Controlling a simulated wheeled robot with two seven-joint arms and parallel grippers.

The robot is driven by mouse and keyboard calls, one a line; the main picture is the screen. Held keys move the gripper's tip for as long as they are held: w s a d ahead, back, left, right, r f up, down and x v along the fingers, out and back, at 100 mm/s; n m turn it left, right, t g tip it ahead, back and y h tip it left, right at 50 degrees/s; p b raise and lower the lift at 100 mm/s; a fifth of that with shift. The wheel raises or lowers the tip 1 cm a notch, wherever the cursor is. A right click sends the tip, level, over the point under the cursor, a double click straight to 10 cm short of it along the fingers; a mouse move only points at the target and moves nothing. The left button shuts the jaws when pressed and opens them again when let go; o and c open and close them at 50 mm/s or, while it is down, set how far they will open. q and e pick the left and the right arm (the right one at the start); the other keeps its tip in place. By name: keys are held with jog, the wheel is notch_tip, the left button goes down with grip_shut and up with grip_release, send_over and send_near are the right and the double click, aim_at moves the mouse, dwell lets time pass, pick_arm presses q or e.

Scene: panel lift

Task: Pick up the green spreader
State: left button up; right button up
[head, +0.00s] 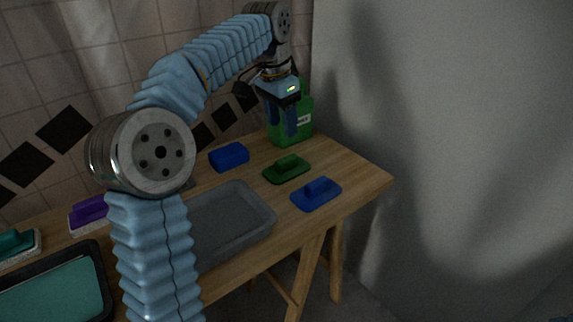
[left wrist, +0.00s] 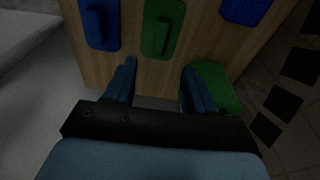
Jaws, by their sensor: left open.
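The green spreader (head: 287,170) lies flat on the wooden table, a flat green plate with a raised grip on top. It also shows in the left wrist view (left wrist: 160,28), ahead of the fingers and roughly centred between them. My left gripper (head: 282,126) is open and empty, fingers pointing down, above the table and apart from the spreader. Its two blue fingers also show in the left wrist view (left wrist: 160,72).
A blue spreader (head: 316,195) lies beside the green one, nearer the front edge. A green jug (head: 304,118) stands behind, close to my left gripper. A grey tray (head: 262,218) and a wall (head: 450,110) flank the area.

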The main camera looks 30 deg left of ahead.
pick_arm(q)
send_over(287, 159)
jog(key=f, duration=0.5)
jog(key=shift+s+a+f+b, duration=0.1)
jog(key=shift+s+a+b, duration=0.15)
jog(key=shift+b, duration=0.15)
jog(key=f, duration=0.5)
jog(key=shift+w+d+b, duration=0.1)
jog(key=shift+w+b, duration=0.15)
jog(key=shift+b, duration=0.15)
grip_shut()
